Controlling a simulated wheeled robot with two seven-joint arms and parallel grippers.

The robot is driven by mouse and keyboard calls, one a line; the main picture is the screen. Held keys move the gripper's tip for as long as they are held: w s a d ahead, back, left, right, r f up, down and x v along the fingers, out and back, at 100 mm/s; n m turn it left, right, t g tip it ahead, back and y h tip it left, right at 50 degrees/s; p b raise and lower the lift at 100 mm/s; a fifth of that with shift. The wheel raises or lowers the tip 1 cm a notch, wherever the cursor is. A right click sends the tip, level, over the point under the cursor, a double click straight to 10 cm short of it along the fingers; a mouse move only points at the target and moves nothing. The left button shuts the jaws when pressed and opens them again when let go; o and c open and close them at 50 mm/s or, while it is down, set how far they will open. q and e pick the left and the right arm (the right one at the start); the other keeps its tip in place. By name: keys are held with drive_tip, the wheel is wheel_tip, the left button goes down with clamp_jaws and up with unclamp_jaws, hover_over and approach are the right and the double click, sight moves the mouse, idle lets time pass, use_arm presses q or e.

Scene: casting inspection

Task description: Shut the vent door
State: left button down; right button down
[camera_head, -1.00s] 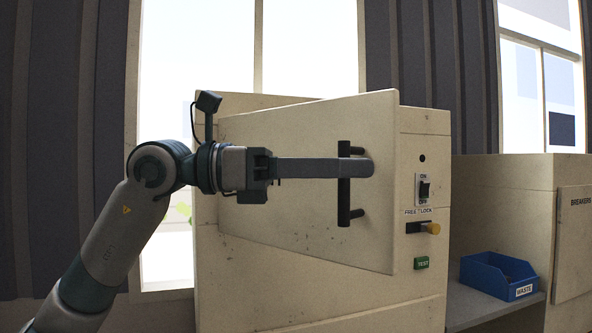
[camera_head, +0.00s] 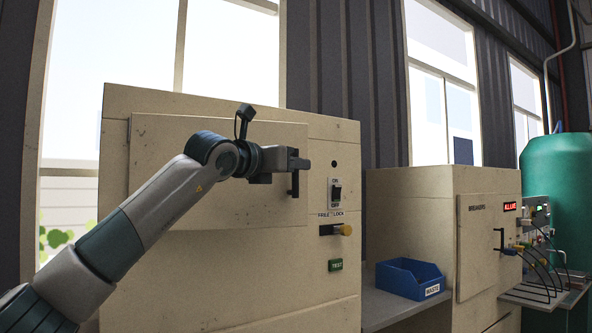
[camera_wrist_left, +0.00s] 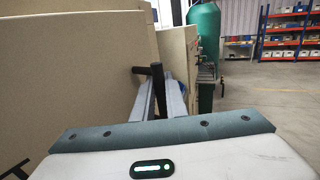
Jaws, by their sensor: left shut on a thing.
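The vent door (camera_head: 165,140) is a beige panel on the front of the large cabinet. My left forearm hides the lower left of the door. My right gripper is not in view.
Right of the door are an ON/OFF switch (camera_head: 336,193), a FREE/LOCK yellow knob (camera_head: 345,230) and a green TEST button (camera_head: 335,265). A blue waste bin (camera_head: 405,279) sits on a low shelf. The breaker cabinet (camera_head: 480,240) and a green tank (camera_head: 560,180) stand further right.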

use_arm(q)
drive_tip(key=w+a+n+t+y+p, duration=0.1)
drive_tip(key=w+a+p, duration=0.1)
drive_tip(key=w, duration=0.6)
drive_tip(key=shift+w+a+r+y+p, duration=0.2)
drive_tip(key=shift+w+y+p, duration=0.2)
drive_tip(key=shift+p, duration=0.1)
drive_tip(key=c, duration=2.1)
unclamp_jaws()
drive_tip(key=shift+o, duration=0.3)
drive_tip(key=shift+w+a+f, duration=0.1)
drive_tip(key=shift+w, duration=0.1)
drive_tip(key=shift+s+f, duration=0.1)
